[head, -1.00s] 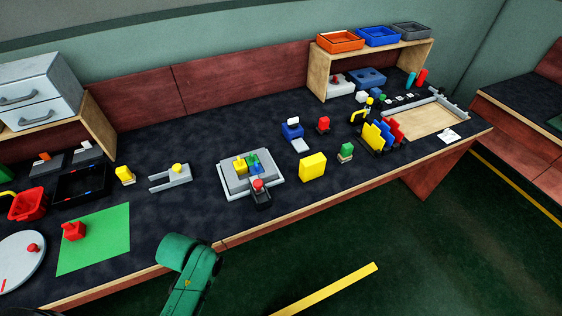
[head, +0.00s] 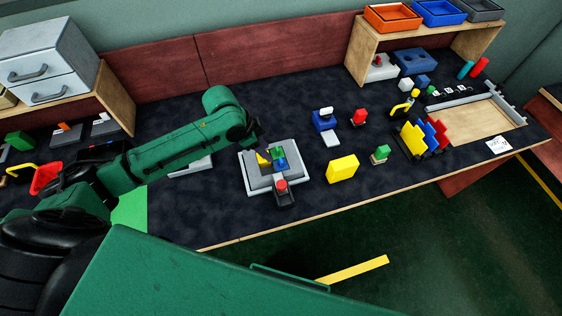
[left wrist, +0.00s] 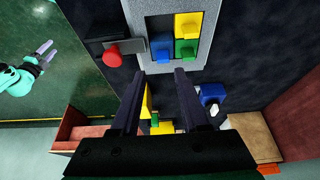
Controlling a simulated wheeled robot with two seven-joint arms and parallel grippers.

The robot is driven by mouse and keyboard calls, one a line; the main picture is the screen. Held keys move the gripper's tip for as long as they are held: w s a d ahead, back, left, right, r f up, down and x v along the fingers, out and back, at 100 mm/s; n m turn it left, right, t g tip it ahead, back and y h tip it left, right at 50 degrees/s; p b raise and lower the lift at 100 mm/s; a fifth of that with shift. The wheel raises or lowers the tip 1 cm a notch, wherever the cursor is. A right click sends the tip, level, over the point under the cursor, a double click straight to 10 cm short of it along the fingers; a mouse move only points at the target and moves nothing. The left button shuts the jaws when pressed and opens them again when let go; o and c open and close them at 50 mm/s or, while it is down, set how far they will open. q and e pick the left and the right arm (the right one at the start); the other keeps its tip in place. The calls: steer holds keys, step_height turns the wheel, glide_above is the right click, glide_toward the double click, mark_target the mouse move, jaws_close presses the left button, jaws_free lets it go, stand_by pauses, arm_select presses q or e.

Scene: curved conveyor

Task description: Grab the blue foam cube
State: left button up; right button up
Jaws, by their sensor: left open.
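A blue block (head: 281,163) sits on a raised grey tray (head: 290,187) beside yellow and green blocks. In the left wrist view a blue block (left wrist: 162,47) shows in the grey-rimmed tray (left wrist: 203,62), with yellow and green blocks to its right. My left gripper (left wrist: 160,73) is open and empty. Its two dark fingers point toward the tray, and the blue block lies just beyond the fingertips, apart from them. In the head view my left arm reaches in from the left and its end is near the tray's back left; the fingers are hard to make out.
A red-topped button box (head: 283,192) adjoins the tray's front. A yellow block (head: 342,168) and a blue device (head: 324,121) stand to the right. Dark tabletop is clear behind the tray.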

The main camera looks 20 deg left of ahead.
mark_target(280, 160)
arm_select(q)
steer(key=x, duration=0.3)
steer(key=p+x, duration=0.1)
steer(key=x, duration=0.2)
steer(key=w+x, duration=0.1)
steer(key=x, duration=0.2)
steer(key=shift+d+r, duration=0.1)
steer(key=shift+d, duration=0.15)
steer(key=shift+f, duration=0.2)
arm_select(e)
steer(key=shift+s+d+r, duration=0.1)
steer(key=shift+s+r, duration=0.15)
steer(key=shift+r, duration=0.5)
arm_select(q)
jaws_close()
arm_select(e)
steer(key=shift+s, duration=0.1)
